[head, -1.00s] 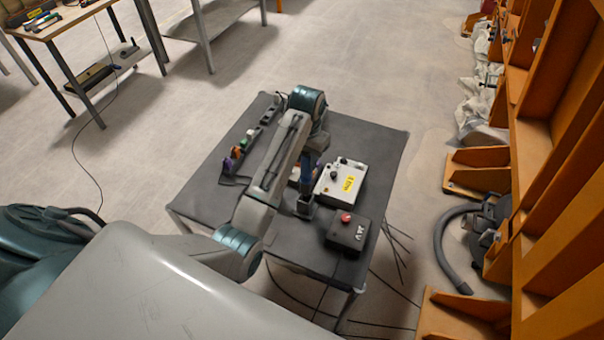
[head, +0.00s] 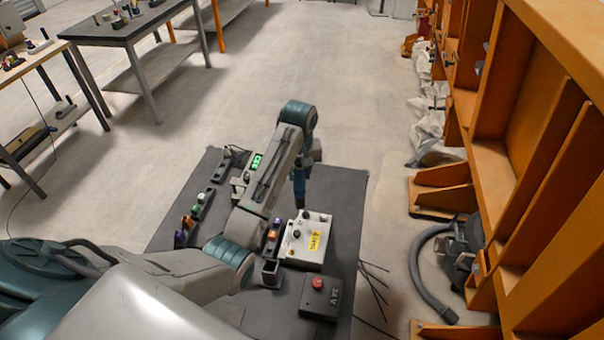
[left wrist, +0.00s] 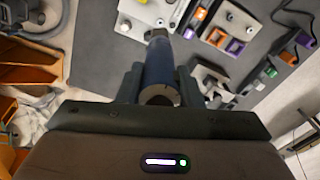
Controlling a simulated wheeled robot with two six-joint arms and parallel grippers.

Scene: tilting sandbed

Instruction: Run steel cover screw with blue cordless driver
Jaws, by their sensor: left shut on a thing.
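My left gripper (head: 300,168) is shut on the blue cordless driver (head: 299,188), which points down, just beyond the far edge of the white control box (head: 306,240) in the head view. In the left wrist view the gripper (left wrist: 158,88) has one finger on each side of the blue driver (left wrist: 158,68), whose dark nose points toward the picture's top. A pale steel plate (left wrist: 236,20) with dark knobs or posts lies right of the driver there; I cannot tell if it is the steel cover. No screw is clear, and no contact at the driver's tip shows. My right gripper is not in view.
A dark box with a red button (head: 318,295) stands nearest on the dark table (head: 345,205). An orange and purple holder (head: 273,234) is beside the white box. Bins with coloured pieces (head: 197,205) line the left. Orange steel framing (head: 490,160) stands at right.

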